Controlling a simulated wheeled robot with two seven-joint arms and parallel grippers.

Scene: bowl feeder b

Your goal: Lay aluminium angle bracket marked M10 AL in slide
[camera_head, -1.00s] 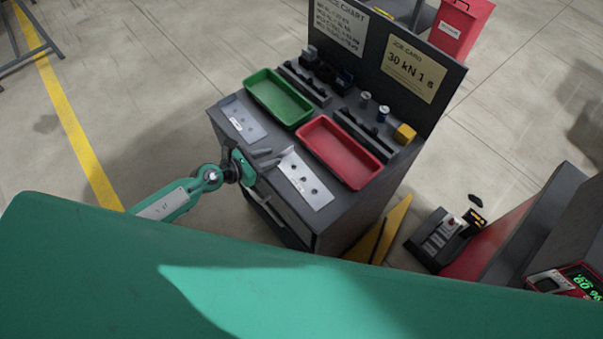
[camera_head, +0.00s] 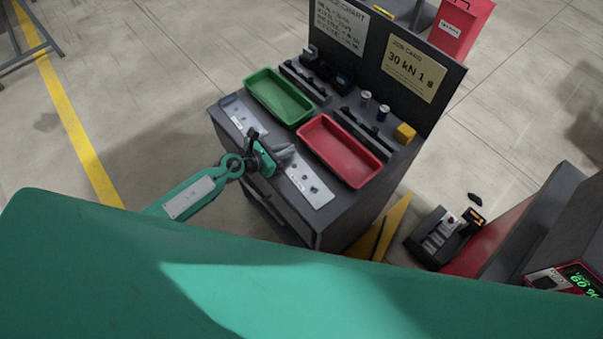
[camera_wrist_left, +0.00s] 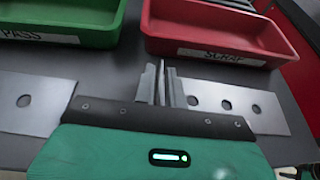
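My left gripper (camera_head: 284,152) is over the front of the workbench, between two light metal plates with holes; it also shows in the wrist view (camera_wrist_left: 161,84). Its grey fingers point toward the trays and stand close together, with a thin upright grey strip between them. I cannot tell whether that strip is a held part or part of the fingers. No bracket marked M10 AL can be made out. The left plate (camera_head: 243,118) and right plate (camera_head: 308,184) lie flat on the bench; I cannot tell whether either is the slide. My right gripper is not in view.
A green tray (camera_head: 279,97) marked PASS and a red tray (camera_head: 340,151) marked SCRAP lie behind the plates. Dark slotted rails (camera_head: 363,132), small cans (camera_head: 382,112) and a yellow block (camera_head: 404,133) stand behind them. An upright panel with a job card (camera_head: 411,70) closes the back.

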